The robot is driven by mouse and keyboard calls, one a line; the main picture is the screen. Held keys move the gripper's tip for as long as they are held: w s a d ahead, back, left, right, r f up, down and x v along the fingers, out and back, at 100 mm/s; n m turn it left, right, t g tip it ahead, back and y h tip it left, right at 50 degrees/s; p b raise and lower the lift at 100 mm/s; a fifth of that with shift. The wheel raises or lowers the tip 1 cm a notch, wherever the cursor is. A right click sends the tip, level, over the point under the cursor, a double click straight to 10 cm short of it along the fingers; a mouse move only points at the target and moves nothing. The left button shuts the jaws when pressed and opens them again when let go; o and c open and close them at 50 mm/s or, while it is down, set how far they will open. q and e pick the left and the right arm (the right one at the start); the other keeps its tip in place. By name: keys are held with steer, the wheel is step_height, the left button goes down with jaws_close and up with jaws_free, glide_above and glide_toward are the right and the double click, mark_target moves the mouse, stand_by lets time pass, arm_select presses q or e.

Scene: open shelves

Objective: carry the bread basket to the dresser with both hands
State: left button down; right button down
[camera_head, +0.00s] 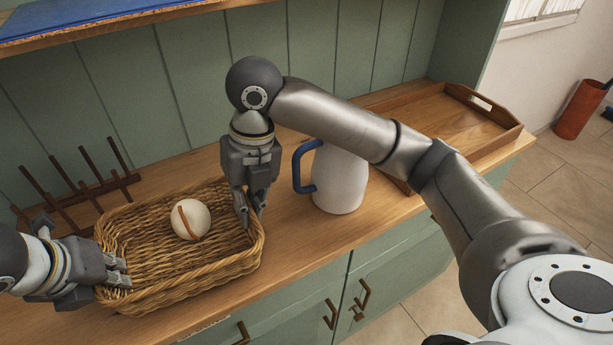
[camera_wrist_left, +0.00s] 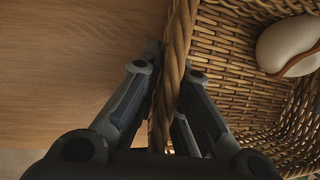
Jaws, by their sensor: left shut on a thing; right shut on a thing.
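The wicker bread basket (camera_head: 205,271) is on the wooden top of the green dresser (camera_head: 395,270), or very close above it; I cannot tell which. A round pale bun (camera_head: 190,219) with a brown stripe lies in it and also shows in the left wrist view (camera_wrist_left: 290,45). My left gripper (camera_head: 122,271) is shut on the basket's left rim, and the left wrist view shows its fingers (camera_wrist_left: 170,95) on both sides of the woven rim (camera_wrist_left: 178,45). My right gripper (camera_head: 252,215) is shut on the basket's right rim, its fingers partly hiding it.
A white jug (camera_head: 341,180) with a blue handle stands right of the basket, close to my right arm. A wooden tray (camera_head: 470,120) lies at the back right. A dark wooden rack (camera_head: 85,190) stands behind the basket. A shelf with a blue item (camera_head: 90,15) is above.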

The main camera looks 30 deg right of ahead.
arm_select(q)
steer(key=shift+f, duration=0.4)
arm_select(e)
steer(key=shift+f, duration=0.45)
arm_select(q)
steer(key=c, duration=1.6)
jaws_free()
arm_select(e)
steer(key=c, duration=1.6)
jaws_free()
arm_select(q)
steer(key=shift+r, duration=0.1)
arm_select(e)
steer(key=shift+r, duration=0.1)
